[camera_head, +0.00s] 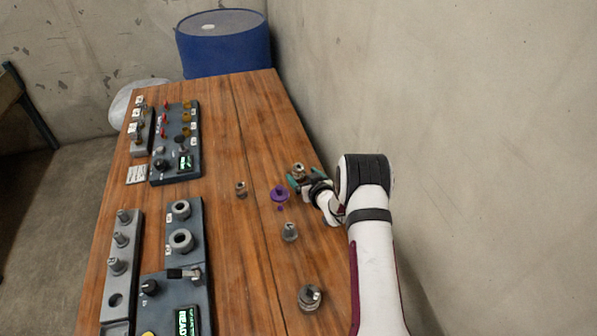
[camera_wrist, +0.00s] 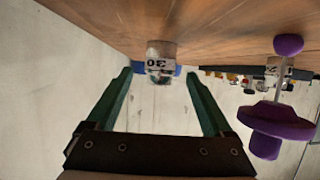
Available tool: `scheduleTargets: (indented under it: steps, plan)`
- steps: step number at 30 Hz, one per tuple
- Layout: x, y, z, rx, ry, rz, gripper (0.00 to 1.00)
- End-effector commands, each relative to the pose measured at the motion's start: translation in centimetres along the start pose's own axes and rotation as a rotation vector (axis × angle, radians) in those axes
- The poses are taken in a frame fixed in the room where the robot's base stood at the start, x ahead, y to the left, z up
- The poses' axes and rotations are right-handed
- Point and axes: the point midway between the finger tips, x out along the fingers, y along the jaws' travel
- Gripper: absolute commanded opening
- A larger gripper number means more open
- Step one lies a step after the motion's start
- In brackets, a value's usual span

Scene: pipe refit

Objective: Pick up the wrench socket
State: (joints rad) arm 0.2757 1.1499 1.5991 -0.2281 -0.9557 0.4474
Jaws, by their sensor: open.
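A small metal socket (camera_head: 298,169) stands upright on the wooden table near its right edge, at my gripper (camera_head: 304,179). In the wrist view, which shows the table at the top, the socket (camera_wrist: 161,58) bears a white label reading 30. It appears between and beyond the tips of my gripper's two green fingers (camera_wrist: 157,76). The fingers are spread, with a visible gap on both sides of the socket. Other metal sockets stand on the table: one to the left (camera_head: 241,188), one nearer (camera_head: 290,232) and a larger one (camera_head: 311,297) at the front.
A purple knobbed tool (camera_head: 280,194) stands close to my gripper's left; it is large at the right of the wrist view (camera_wrist: 275,125). Grey fixture panels (camera_head: 177,150) line the table's left side. A wall (camera_head: 440,120) rises on the right. The table's middle is mostly clear.

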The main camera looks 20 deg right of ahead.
Motion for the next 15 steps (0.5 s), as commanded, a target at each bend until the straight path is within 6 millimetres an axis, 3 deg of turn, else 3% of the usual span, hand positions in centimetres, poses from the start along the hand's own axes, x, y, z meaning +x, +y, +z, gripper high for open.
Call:
scheduleTargets:
  steps: [4, 10, 15]
  plan:
    - [1.8, 0.0, 0.0, -0.001, 0.001, 0.0, 0.86]
    - [1.9, 0.0, -0.1, -0.001, 0.0, 0.0, 0.86]
    - [1.9, 0.0, -0.1, -0.001, 0.0, 0.0, 0.55]
